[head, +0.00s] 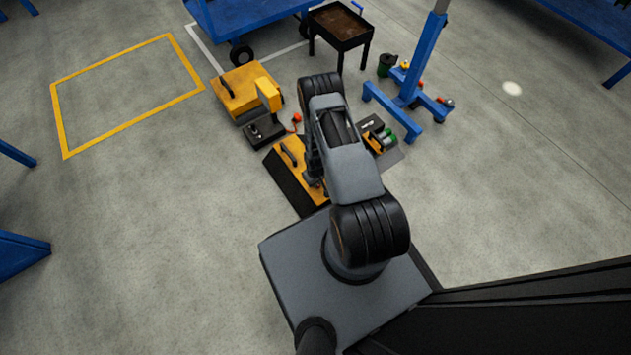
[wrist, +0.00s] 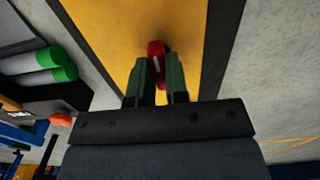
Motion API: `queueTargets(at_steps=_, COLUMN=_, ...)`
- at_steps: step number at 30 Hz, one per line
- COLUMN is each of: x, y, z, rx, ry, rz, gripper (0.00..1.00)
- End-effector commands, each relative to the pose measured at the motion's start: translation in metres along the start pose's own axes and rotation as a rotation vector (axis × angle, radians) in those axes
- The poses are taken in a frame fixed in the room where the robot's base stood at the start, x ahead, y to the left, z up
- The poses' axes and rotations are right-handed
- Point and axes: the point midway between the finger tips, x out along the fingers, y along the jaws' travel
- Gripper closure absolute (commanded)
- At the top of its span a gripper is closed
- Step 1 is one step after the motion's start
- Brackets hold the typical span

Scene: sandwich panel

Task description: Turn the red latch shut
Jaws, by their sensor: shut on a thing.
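The red latch (wrist: 156,48) is in the wrist view, on a yellow panel (wrist: 105,30) with dark edges. My gripper (wrist: 158,72) is shut on the red latch, with one green-grey finger on each side of it. The latch's far end shows beyond the fingertips; the rest is partly hidden between the fingers. In the head view the yellow panel (head: 287,158) lies low in front of my base, partly covered by my arm. The latch and my fingertips are hidden there behind the arm.
Green-ended rolls (wrist: 55,65) and an orange-red button (wrist: 61,119) show at the left in the wrist view. In the head view a yellow machine (head: 240,90) and a red knob (head: 297,118) stand beyond the panel. A blue stand (head: 408,95) is at right.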

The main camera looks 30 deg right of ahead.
Motion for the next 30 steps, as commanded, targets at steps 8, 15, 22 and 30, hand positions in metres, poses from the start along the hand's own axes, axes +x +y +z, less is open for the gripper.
queueTargets(at_steps=8, x=0.0, y=0.0, z=-0.001, rx=-0.006, ry=0.002, rz=0.001, gripper=0.83)
queueTargets(at_steps=15, x=0.0, y=0.0, z=-0.001, rx=-0.004, ry=0.001, rz=0.0, gripper=0.6)
queueTargets(at_steps=22, x=-0.001, y=0.0, z=0.0, rx=-0.003, ry=0.001, rz=0.0, gripper=0.6)
queueTargets(at_steps=30, x=-0.034, y=0.0, z=-0.001, rx=-0.003, ry=0.002, rz=0.001, gripper=0.6)
